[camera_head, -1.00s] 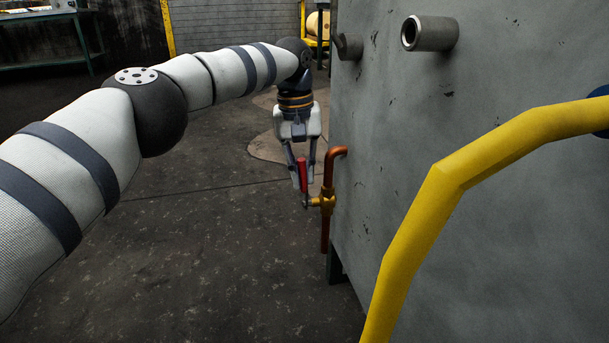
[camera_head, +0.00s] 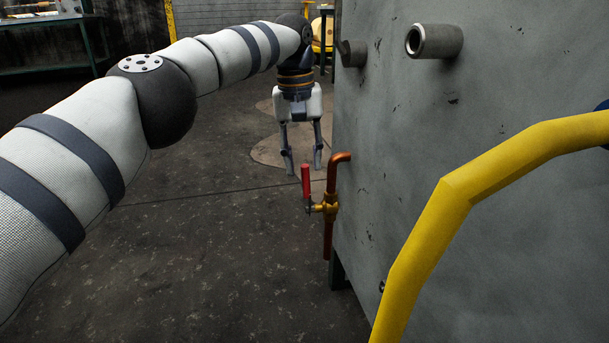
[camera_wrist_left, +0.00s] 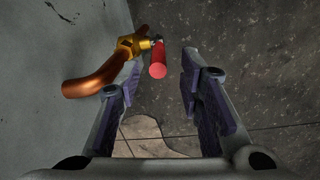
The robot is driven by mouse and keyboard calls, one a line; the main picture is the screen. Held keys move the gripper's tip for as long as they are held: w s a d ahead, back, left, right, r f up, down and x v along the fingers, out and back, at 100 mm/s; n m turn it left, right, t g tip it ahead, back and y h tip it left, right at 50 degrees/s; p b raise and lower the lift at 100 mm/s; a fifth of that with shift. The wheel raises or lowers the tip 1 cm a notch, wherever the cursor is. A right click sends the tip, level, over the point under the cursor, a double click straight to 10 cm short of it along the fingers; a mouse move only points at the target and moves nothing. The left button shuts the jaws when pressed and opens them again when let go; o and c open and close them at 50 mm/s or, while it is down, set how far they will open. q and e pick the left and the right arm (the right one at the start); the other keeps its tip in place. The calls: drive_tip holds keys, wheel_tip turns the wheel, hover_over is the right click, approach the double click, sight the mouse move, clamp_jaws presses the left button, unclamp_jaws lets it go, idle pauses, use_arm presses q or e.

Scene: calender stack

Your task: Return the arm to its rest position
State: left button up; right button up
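My left gripper (camera_head: 303,170) is open and empty in the head view, pointing down above and behind the valve. A red valve handle (camera_head: 306,181) stands upright beside a brass valve body (camera_head: 327,208) on a copper pipe (camera_head: 338,162) at the grey machine's side. In the left wrist view the red handle (camera_wrist_left: 158,60) shows end-on beyond the fingertips (camera_wrist_left: 161,68), nearer the left finger and apart from the grip. The brass body (camera_wrist_left: 130,45) and copper pipe (camera_wrist_left: 103,76) lie to its left. My right gripper is not in view.
The big grey machine panel (camera_head: 480,240) fills the right side, with stub pipes (camera_head: 434,41) near its top. A thick yellow rail (camera_head: 450,195) crosses in front of it. The dark floor (camera_head: 220,260) below and left of the arm is clear. A green table (camera_head: 50,50) stands far left.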

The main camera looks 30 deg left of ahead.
use_arm(q)
drive_tip(key=shift+s+a+r, duration=0.1)
drive_tip(key=shift+r, duration=1.25)
drive_tip(key=shift+r, duration=0.1)
